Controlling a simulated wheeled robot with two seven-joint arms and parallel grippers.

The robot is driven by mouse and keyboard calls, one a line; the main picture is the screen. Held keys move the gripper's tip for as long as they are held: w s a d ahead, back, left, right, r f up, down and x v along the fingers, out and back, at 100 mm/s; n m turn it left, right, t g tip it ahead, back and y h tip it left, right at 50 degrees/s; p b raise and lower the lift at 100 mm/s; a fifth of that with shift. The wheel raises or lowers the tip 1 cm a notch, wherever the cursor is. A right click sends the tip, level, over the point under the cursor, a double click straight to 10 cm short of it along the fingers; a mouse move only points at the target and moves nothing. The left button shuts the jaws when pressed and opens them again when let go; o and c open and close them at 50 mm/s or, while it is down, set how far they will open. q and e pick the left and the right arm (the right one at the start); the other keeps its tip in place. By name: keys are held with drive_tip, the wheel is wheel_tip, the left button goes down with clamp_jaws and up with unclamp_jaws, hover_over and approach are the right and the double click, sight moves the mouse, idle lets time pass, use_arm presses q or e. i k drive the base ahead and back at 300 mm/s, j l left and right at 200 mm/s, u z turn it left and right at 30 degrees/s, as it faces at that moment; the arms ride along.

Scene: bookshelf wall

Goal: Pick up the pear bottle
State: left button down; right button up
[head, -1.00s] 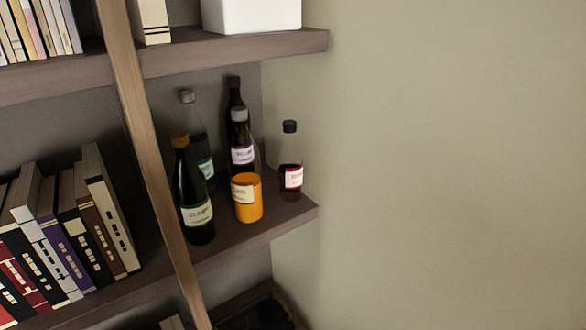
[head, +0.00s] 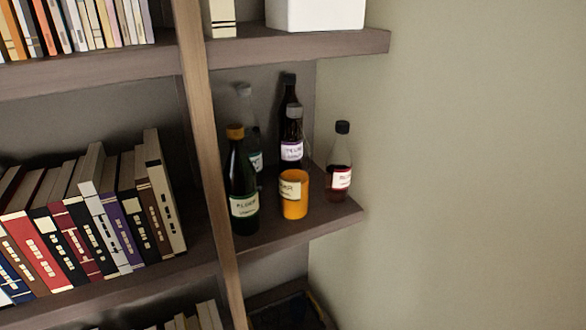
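Several bottles stand upright on the right end of the middle shelf. I cannot tell which is the pear bottle, as the labels are too blurred to read surely. A dark green bottle with an orange cap (head: 243,185) is at front left. Behind it is a grey-capped bottle with a green-edged label (head: 247,118), partly hidden. A dark black-capped bottle (head: 289,94) stands at the back, mostly behind a grey-capped, purple-labelled bottle (head: 293,135). A black-capped bottle with a red-edged label (head: 340,165) stands at right. Neither of my grippers shows.
An orange jar or cup (head: 295,207) stands in front of the purple-labelled bottle. A wooden upright (head: 200,130) separates the bottles from a row of books (head: 100,215). A white box (head: 316,14) is on the shelf above. Bare wall (head: 480,180) lies to the right.

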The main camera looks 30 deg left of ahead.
sight(294, 149)
drive_tip(key=i+l+u, duration=0.1)
drive_tip(key=u, duration=0.3)
drive_tip(key=i+l+u, duration=0.1)
drive_tip(key=u, duration=0.25)
drive_tip(key=l+u, duration=0.25)
drive_tip(key=u, duration=0.15)
drive_tip(key=i, duration=0.05)
